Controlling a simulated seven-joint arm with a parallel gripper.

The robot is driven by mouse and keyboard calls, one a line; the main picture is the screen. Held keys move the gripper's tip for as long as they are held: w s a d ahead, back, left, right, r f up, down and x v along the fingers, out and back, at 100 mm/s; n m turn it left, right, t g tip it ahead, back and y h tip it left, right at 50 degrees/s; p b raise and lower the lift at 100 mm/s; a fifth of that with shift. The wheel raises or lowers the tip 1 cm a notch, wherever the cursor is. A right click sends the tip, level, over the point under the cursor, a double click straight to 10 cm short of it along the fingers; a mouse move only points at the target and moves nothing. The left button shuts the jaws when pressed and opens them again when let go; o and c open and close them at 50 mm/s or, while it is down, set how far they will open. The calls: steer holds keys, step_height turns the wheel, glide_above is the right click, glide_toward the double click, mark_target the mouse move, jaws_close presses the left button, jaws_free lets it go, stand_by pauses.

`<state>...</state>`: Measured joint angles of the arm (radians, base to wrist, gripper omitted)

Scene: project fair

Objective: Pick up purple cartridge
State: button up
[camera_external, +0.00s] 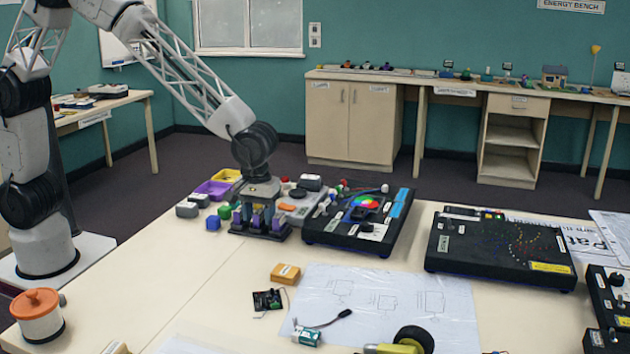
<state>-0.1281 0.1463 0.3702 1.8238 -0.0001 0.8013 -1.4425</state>
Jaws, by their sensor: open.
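My gripper (258,208) points straight down over the table's back left part. Its fingers are open, though they are small and dark and hard to tell from what is below. Right under it stands a low dark holder (260,234) with several upright purple pieces. One purple cartridge (257,222) shows near the middle, between or just below the fingertips. I cannot tell whether the fingers touch it. Its upper part is hidden by my gripper.
A purple tray (212,189) and a yellow tray (227,175) lie behind left. Small coloured blocks crowd around the holder. A black box with a colour disc (362,218) stands close right. A orange block (285,273) and paper sheet (390,305) lie in front. The front left table is mostly clear.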

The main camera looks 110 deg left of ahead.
mark_target(260, 212)
jaws_close()
steer(key=shift+r, duration=0.1)
steer(key=shift+r, duration=4.9)
steer(key=shift+w, duration=0.1)
steer(key=w+a+r, duration=0.1)
steer(key=w+a, duration=0.2)
steer(key=w, duration=0.8)
steer(key=w+a+r, duration=0.2)
steer(key=w+a, duration=0.1)
steer(key=w, duration=0.9)
steer(key=shift+a+m, duration=0.25)
steer(key=shift+m, duration=0.05)
